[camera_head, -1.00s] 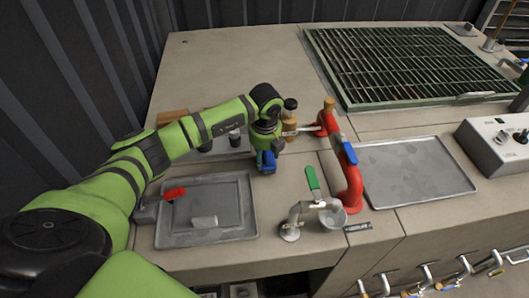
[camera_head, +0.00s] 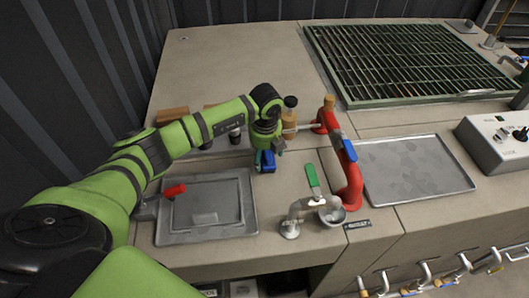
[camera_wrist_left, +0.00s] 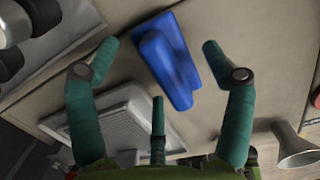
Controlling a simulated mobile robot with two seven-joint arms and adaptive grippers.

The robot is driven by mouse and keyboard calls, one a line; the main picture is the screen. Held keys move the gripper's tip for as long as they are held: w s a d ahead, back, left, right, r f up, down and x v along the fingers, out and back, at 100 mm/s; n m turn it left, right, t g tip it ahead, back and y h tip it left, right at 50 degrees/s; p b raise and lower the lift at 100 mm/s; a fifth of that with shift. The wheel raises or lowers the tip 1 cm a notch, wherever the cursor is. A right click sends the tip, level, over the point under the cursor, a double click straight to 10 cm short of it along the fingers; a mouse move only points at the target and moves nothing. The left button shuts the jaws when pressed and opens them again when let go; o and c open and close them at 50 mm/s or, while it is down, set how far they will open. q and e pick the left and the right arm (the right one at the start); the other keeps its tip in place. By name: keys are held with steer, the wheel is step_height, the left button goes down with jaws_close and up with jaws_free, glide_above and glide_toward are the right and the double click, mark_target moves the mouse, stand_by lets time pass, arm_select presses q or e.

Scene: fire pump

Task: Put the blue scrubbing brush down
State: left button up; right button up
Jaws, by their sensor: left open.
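The blue scrubbing brush (camera_head: 265,163) appears to rest on the beige counter, between the grey recessed tray and the red pipe. My left gripper (camera_head: 267,150) is right above it in the head view. In the left wrist view, the blue brush (camera_wrist_left: 172,62) lies between the two spread green fingers of my left gripper (camera_wrist_left: 162,50), with a gap on each side. The gripper is open and holds nothing. The arm partly hides the brush in the head view. My right gripper is not in view.
A grey tray (camera_head: 241,231) with a red-handled lever (camera_head: 175,190) lies left of the brush. A green-handled tap (camera_head: 312,176) and red pipe (camera_head: 352,188) stand to the right. A brown bottle (camera_head: 290,120) stands behind. A flat metal tray (camera_head: 415,170) lies further right.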

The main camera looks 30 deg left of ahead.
mark_target(265, 161)
arm_select(q)
steer(key=r+b, duration=0.1)
steer(key=r, duration=0.6)
steer(key=s+r+b, duration=0.1)
steer(key=r, duration=0.2)
steer(key=shift+d+r+b, duration=0.3)
steer(key=shift+d+r, duration=0.05)
steer(key=shift+d, duration=0.05)
steer(key=shift+s+r, duration=0.1)
steer(key=shift+r, duration=0.5)
